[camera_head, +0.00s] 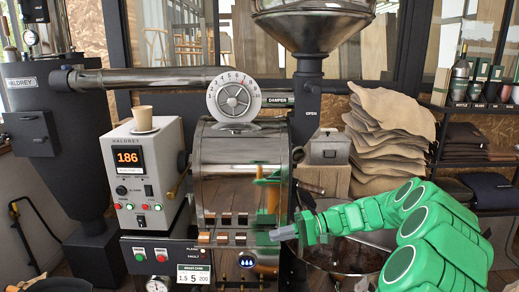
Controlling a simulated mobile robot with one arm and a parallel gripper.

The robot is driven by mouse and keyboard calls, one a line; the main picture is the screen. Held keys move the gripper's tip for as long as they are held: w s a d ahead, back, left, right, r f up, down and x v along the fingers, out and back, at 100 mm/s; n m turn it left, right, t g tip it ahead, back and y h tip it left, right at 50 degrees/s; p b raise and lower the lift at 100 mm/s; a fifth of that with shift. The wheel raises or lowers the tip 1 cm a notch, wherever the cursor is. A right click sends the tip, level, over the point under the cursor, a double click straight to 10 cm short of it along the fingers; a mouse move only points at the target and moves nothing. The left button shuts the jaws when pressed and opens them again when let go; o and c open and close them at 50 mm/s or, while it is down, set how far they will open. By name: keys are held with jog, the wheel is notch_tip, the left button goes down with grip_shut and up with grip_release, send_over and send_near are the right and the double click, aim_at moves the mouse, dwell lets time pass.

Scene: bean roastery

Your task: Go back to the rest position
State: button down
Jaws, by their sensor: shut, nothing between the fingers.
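My green arm reaches in from the lower right, bent, with its end pointing left. My gripper (283,233) has grey fingers, closed together with nothing in them. It is in front of the lower part of the shiny roaster drum (245,170), over the right end of the machine's front. I cannot tell whether the fingertips touch anything. A green and orange reflection of the arm shows on the drum. No object of the task shows other than my arm.
The damper dial (233,99) is above the drum. A round cooling bin (345,262) is below my arm. Folded sacks (393,125) stack behind it. A shelf (475,108) of bottles is far right.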

jog(key=s+a+r+n+g+h, duration=0.1)
jog(key=s+a+r+h, duration=0.25)
jog(key=s, duration=0.75)
jog(key=s+a+r+n+g+h, duration=0.1)
jog(key=s+a+r+g+h, duration=0.2)
jog(key=s, duration=0.7)
jog(key=s+d+f+m+t+h, duration=0.1)
jog(key=s+d+t+h, duration=0.1)
jog(key=s+d+h, duration=0.2)
jog(key=s+d+f+m+t+h, duration=0.1)
jog(key=s+d+h, duration=0.4)
jog(key=s+d, duration=0.6)
jog(key=s+t, duration=0.1)
jog(key=s, duration=0.6)
jog(key=shift+d+f, duration=0.2)
jog(key=shift+d, duration=0.1)
